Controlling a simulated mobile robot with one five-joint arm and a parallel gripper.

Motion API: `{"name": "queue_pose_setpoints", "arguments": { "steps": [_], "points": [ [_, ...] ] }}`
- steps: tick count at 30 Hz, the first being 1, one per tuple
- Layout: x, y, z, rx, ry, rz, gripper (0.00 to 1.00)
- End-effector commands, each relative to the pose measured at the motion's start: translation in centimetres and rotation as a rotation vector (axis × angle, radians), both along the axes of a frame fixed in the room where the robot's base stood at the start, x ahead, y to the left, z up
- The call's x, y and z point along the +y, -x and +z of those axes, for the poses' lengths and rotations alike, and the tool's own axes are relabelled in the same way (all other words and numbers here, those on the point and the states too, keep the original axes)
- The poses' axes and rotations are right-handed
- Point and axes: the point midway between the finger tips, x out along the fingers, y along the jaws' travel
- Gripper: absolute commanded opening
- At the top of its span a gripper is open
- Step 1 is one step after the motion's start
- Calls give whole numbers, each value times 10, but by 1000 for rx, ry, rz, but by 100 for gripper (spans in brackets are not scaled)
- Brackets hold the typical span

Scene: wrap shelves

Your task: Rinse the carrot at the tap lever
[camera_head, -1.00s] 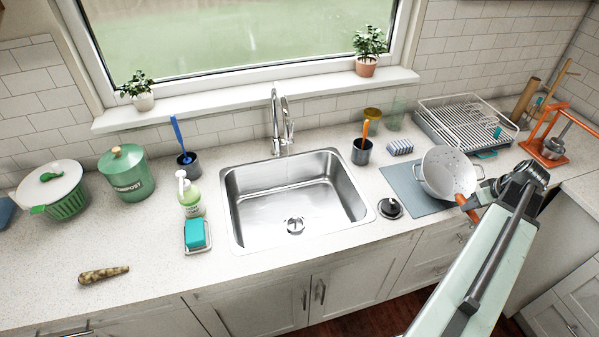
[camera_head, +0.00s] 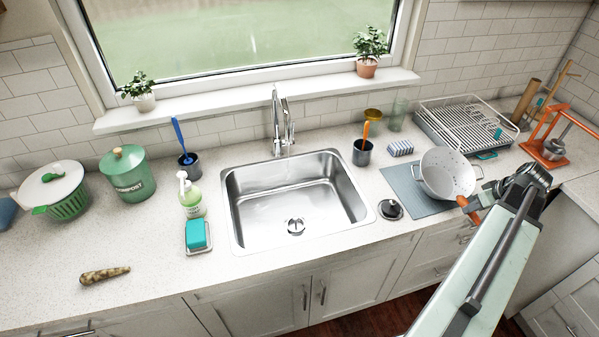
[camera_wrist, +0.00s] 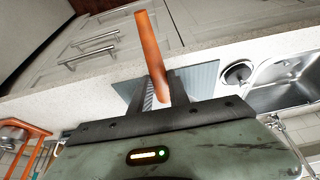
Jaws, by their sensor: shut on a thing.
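The orange carrot (camera_wrist: 152,52) is held by my gripper (camera_wrist: 162,88), which is shut on it in the wrist view. In the head view the carrot (camera_head: 467,206) shows just in front of the white colander, near the counter's front edge. My gripper (camera_head: 482,204) is there too, right of the sink. The steel tap (camera_head: 278,122) with its lever (camera_head: 290,128) stands behind the steel sink (camera_head: 232,215). A thin stream seems to show under the spout, but I cannot be sure. The gripper is well apart from the tap.
A white colander (camera_head: 447,172) stands on a grey-blue mat (camera_head: 402,182). A dark sink plug (camera_head: 390,209) lies right of the sink. A soap bottle (camera_head: 190,196) and teal sponge (camera_head: 196,235) sit left of it. A brown root (camera_head: 104,275) lies front left. The dish rack (camera_head: 465,128) is back right.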

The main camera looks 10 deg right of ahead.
Motion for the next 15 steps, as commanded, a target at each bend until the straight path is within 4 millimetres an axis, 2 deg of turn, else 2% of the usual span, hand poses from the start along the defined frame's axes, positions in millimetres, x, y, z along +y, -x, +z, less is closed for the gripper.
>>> {"name": "queue_pose_setpoints", "arguments": {
  "steps": [1,9,15],
  "points": [
    [2,5,8,0,0,-1,0],
    [6,29,28,0,1,-1,0],
    [7,43,36,0,-1,-2,0]
  ]
}}
